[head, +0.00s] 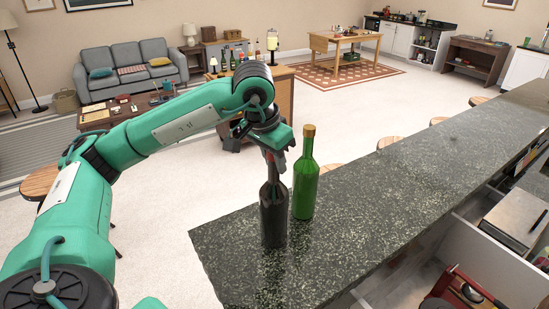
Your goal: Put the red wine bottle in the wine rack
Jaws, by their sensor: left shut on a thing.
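A dark, nearly black wine bottle with a reddish neck (273,212) is upright at the near left end of the dark stone counter (345,225). My left gripper (270,150) comes down from above and is shut on the bottle's neck. The bottle's base appears at the counter top; I cannot tell whether it touches. A green bottle with a gold-brown cap (304,182) stands upright just right of the dark one, very close. My right gripper is not in view. I cannot make out a wine rack for certain.
The counter is bare to the right of the bottles. Below it at lower right are open shelves with a red object (462,290). Stools (388,142) line its far side. A wooden cabinet with bottles (278,85) stands behind my gripper; a grey sofa (130,68) is farther back.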

